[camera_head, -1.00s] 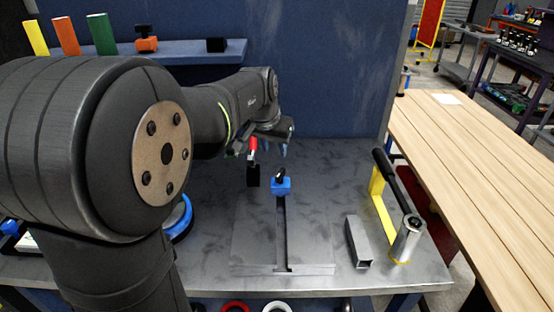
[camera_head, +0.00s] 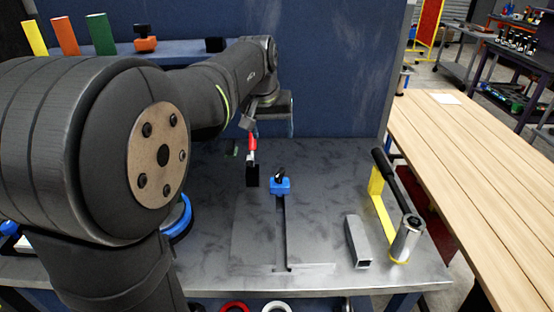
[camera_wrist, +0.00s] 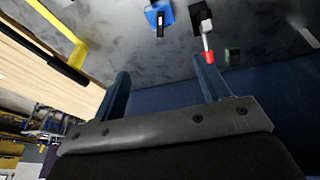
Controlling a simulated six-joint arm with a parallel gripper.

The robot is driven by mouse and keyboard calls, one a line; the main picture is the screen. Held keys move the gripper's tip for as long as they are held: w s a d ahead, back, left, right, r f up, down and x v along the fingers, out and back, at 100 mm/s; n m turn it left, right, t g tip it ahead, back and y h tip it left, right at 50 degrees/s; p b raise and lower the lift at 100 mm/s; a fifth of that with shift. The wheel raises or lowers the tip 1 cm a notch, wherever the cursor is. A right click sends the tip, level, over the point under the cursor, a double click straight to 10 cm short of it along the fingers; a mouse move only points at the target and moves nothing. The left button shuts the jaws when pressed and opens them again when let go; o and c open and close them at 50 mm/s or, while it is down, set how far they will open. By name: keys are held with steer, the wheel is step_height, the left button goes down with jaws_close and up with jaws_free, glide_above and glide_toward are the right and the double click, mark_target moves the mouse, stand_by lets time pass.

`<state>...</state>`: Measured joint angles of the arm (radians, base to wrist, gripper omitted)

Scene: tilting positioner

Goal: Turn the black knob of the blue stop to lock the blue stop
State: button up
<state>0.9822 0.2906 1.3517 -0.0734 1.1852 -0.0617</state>
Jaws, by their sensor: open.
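The blue stop (camera_head: 280,186) sits at the far end of the slot in the metal plate, with its black knob (camera_head: 280,173) on top. In the wrist view the blue stop (camera_wrist: 153,13) is at the top edge, partly cut off, and its black knob (camera_wrist: 160,24) points down the picture. My gripper (camera_wrist: 161,68) is open and empty, its two blue fingers spread apart. In the head view it is behind and above the stop, near the blue back panel, with its fingers hardly visible. It is apart from the knob.
A black clamp block (camera_head: 252,176) with a red-tipped lever (camera_head: 252,142) stands just left of the stop. A grey metal bar (camera_head: 357,242) and a yellow stand with a black handle (camera_head: 395,187) are at the right. The slotted plate (camera_head: 255,235) is clear in front.

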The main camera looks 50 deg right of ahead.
mark_target(280, 172)
steer(key=w+d+n+g+y, duration=0.1)
steer(key=d+n+y, duration=0.15)
steer(key=n, duration=0.45)
steer(key=w+d+n+y, duration=0.1)
steer(key=d+n, duration=0.2)
steer(key=n, duration=0.5)
step_height(280, 172, down, 17)
steer(key=shift+a+r, duration=0.1)
steer(key=shift+a, duration=0.05)
steer(key=c, duration=1)
